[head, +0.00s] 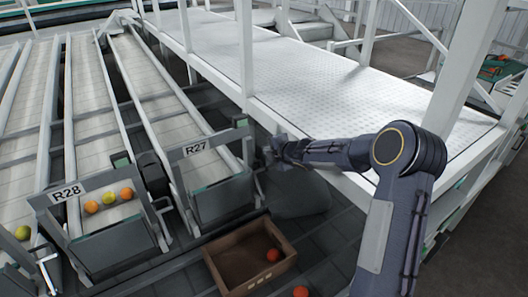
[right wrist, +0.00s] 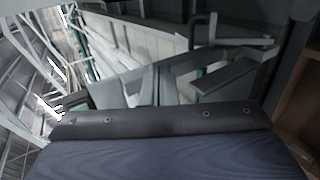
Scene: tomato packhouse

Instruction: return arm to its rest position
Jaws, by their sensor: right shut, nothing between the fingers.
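My right arm comes in from the lower right of the head view, bends at the elbow and reaches left. My right gripper (head: 274,152) is at its end, beside the R27 lane end and above the dark floor grating. It is shut and holds nothing. In the right wrist view, a dark blue part of my own arm fills the bottom, with lane metalwork beyond it. My left gripper is not in view.
The R27 lane (head: 195,150) and R28 lane (head: 66,192) end at left; R28 holds several tomatoes. A brown crate (head: 222,275) with a red tomato (head: 272,255) stands below the gripper. Another tomato (head: 300,292) shows at the bottom edge. A white walkway (head: 330,85) with posts runs behind my arm.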

